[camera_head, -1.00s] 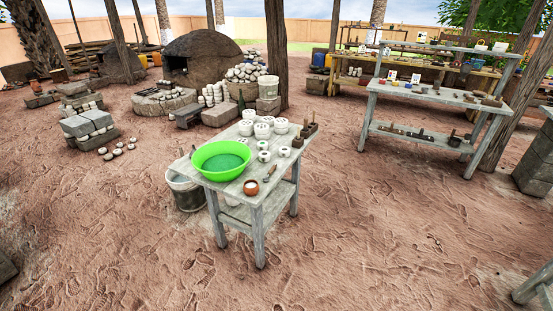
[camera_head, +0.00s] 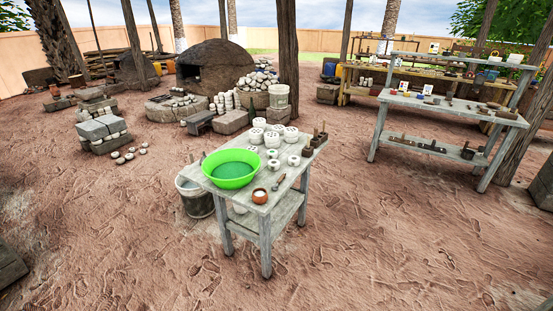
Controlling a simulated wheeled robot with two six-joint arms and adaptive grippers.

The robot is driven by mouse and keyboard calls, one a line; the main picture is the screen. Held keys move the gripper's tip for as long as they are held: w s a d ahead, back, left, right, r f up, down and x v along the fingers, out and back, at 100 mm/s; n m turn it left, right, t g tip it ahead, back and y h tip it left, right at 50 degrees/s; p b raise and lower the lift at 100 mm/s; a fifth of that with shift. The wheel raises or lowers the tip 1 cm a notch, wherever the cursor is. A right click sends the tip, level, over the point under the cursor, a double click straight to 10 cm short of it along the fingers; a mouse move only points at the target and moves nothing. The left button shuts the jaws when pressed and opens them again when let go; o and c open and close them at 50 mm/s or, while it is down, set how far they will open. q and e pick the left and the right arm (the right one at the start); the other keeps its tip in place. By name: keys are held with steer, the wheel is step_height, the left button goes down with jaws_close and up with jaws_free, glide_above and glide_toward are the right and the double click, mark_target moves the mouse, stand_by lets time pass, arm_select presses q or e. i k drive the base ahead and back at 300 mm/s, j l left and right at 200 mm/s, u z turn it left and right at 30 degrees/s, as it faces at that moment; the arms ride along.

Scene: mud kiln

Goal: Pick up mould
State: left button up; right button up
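No gripper of mine shows in the head view. A weathered wooden table (camera_head: 240,197) stands in the middle of the yard. White round pieces with holes in their tops (camera_head: 273,138), which may be moulds, stand at its far side. Small white rings (camera_head: 273,164) sit nearer on the top. Dark wooden pieces with upright handles (camera_head: 319,139) stand at the far right corner; I cannot tell if these are moulds. A green basin (camera_head: 231,170) holds greenish liquid at the left. A small brown cup (camera_head: 260,196) and a thin tool (camera_head: 278,182) lie near the front.
A bucket (camera_head: 195,202) stands on the ground left of the table. A grey shelf bench (camera_head: 447,115) with small items stands at the right. A domed mud kiln (camera_head: 212,60), stacked blocks (camera_head: 101,129) and a wooden post (camera_head: 288,60) are behind. The sandy ground in front is clear.

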mark_target(271, 154)
steer(key=i+l+u, duration=0.5)
steer(key=i, duration=0.45)
steer(key=i+l+u, duration=0.5)
steer(key=i+l, duration=0.4)
